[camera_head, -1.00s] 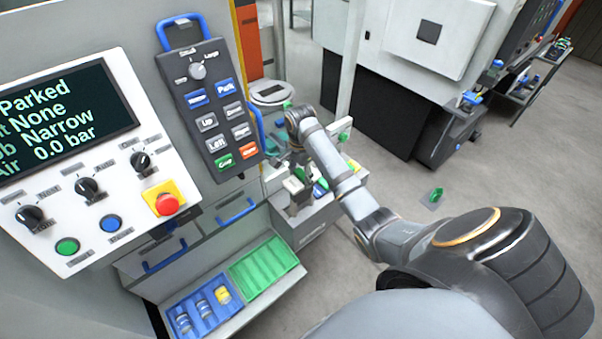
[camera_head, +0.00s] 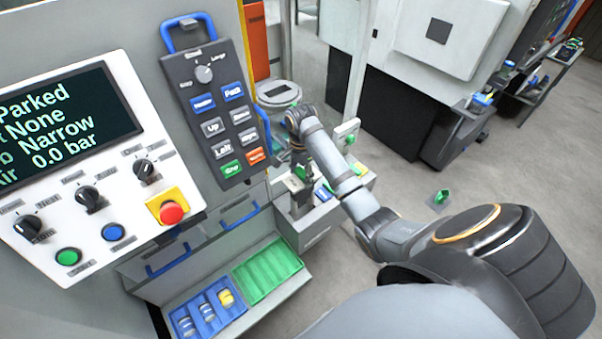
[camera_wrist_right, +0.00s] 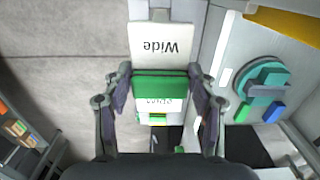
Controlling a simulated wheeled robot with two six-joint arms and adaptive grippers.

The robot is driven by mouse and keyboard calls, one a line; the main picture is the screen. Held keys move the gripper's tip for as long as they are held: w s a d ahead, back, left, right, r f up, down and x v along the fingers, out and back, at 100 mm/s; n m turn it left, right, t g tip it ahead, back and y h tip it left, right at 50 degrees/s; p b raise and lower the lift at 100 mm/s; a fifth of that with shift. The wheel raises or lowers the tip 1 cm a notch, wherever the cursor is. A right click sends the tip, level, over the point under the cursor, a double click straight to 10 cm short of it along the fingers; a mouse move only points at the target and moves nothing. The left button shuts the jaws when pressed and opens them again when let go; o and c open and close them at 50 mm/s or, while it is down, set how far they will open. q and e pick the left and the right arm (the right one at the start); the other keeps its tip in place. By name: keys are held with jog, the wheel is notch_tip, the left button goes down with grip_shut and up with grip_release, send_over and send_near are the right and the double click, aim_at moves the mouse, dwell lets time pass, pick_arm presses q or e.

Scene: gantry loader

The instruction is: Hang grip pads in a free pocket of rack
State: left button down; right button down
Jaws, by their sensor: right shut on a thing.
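My right gripper (camera_wrist_right: 159,92) is shut on a green grip pad block (camera_wrist_right: 160,86), with one finger on each side of it in the right wrist view. A white plate reading "Wide" (camera_wrist_right: 157,45) lies just beyond the block. A second white label, partly covered, shows below it. I cannot tell whether these plates belong to the pads or to the rack. In the head view the right gripper (camera_head: 299,187) is small and dark beside the grey cabinet, with green at its jaws. The rack pockets cannot be made out clearly. My left gripper is out of view.
A control panel (camera_head: 75,235) and a hanging pendant (camera_head: 222,125) stand at the left. A blue tray (camera_head: 207,312) with several rollers and a green tray (camera_head: 268,272) sit low in front. A green object (camera_head: 441,196) lies on the open floor.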

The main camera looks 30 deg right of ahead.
aim_at(301, 200)
jog(key=shift+f, duration=0.3)
jog(key=shift+f+b, duration=1.1)
jog(key=shift+f, duration=2.8)
jog(key=shift+f, duration=0.2)
jog(key=shift+f+b, duration=1.15)
jog(key=shift+f, duration=1.4)
jog(key=shift+f, duration=0.2)
jog(key=shift+f+b, duration=0.8)
jog(key=shift+f, duration=1.05)
